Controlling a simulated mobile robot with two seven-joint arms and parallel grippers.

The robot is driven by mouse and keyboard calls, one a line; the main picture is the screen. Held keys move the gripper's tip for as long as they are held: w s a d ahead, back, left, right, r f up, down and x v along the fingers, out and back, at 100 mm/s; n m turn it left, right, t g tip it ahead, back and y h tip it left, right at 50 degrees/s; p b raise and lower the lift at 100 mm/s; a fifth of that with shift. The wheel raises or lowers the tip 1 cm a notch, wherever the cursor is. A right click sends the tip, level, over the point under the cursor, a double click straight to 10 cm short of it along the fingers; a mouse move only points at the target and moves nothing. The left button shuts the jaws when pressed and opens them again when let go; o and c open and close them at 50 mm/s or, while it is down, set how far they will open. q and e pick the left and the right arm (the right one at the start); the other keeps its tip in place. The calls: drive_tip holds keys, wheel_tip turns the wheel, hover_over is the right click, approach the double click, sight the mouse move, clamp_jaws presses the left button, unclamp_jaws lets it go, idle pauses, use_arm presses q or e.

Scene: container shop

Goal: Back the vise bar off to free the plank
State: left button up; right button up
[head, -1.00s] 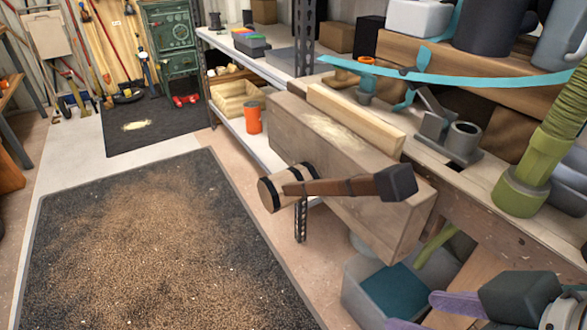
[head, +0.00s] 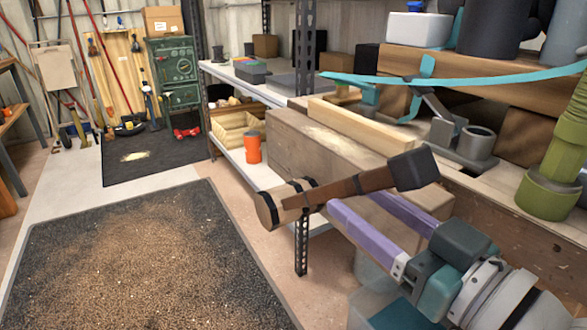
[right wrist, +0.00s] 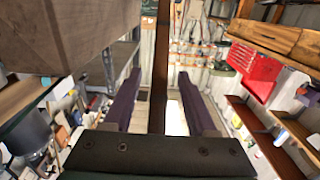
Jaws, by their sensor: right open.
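The vise bar (head: 345,191) is a brown wooden handle with a dark block at its right end, running through the round wooden screw end (head: 270,208) in front of the vise's thick wooden jaw (head: 290,150). My right gripper (head: 354,200), with purple fingers, is open just below the bar in the head view. In the right wrist view, the bar (right wrist: 160,60) runs between the two spread fingers (right wrist: 160,80), with gaps on both sides. My left gripper is out of view.
The workbench (head: 510,215) carries a grey metal fixture (head: 470,142), a teal strap (head: 470,82) and a green ribbed column (head: 560,160). An orange cup (head: 253,147) stands on the low shelf. The dark mat (head: 140,270) on the left is clear apart from sawdust.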

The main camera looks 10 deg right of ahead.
sight(341, 190)
drive_tip(key=shift+b+x, duration=0.45)
drive_tip(key=shift+x, duration=1.8)
clamp_jaws()
